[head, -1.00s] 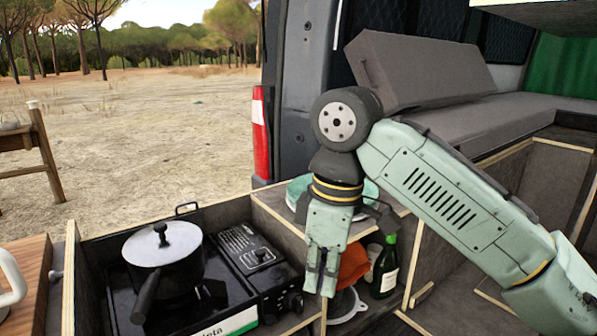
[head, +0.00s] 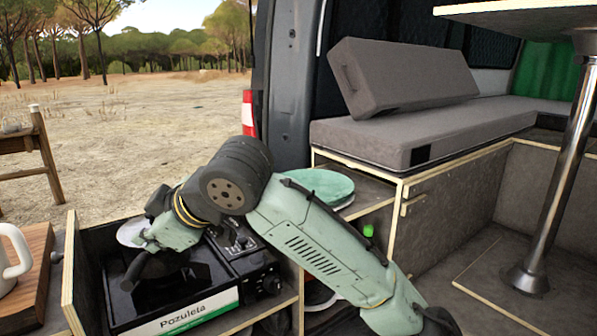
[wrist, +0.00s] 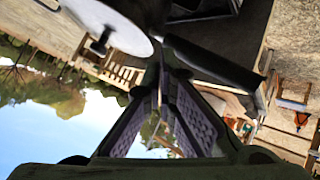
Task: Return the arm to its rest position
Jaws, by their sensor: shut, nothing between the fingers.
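My gripper (head: 145,238) is in front of the saucepan in the head view, pointing left and hiding most of it. In the wrist view, my gripper's fingers (wrist: 160,88) meet at their tips with nothing between them. The saucepan's pale lid (head: 128,232) shows beside the gripper; the lid (wrist: 106,28) and its dark knob also show at the top of the wrist view. I cannot tell whether the gripper touches the pan. My arm (head: 310,245) reaches from lower right, bent at a dark elbow above the kitchen box.
The black stove (head: 185,300) sits in the box under the gripper. A green round dish (head: 320,184) lies on the shelf behind my arm. A white mug (head: 12,255) stands on a wooden board at left. A table post (head: 560,170) rises at right.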

